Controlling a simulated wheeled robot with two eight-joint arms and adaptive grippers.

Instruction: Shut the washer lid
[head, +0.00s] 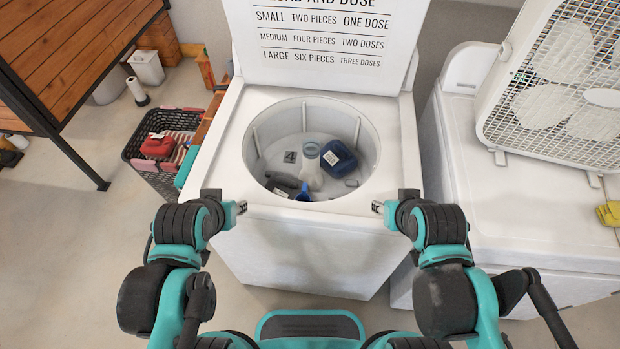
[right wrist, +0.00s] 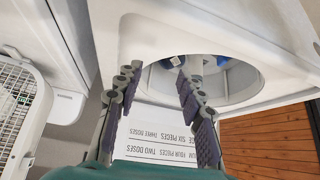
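The white washer (head: 290,235) stands in front of me with its round tub open. Its lid (head: 330,45) is raised upright at the back, with printed dose text facing me; the lid also shows upside down in the right wrist view (right wrist: 165,135). Inside the tub are a dark blue bottle (head: 338,157), a grey one and other small items. My left gripper (head: 241,207) is by the washer's front left edge; its fingers are too small to read. My right gripper (head: 378,207) is by the front right edge, and in the right wrist view (right wrist: 157,72) its fingers are apart and empty.
A second white appliance (head: 540,215) stands close on the right, with a white box fan (head: 560,90) on it. A dark basket (head: 150,150) with red items sits on the floor at left. A wooden bench (head: 70,45) is at upper left.

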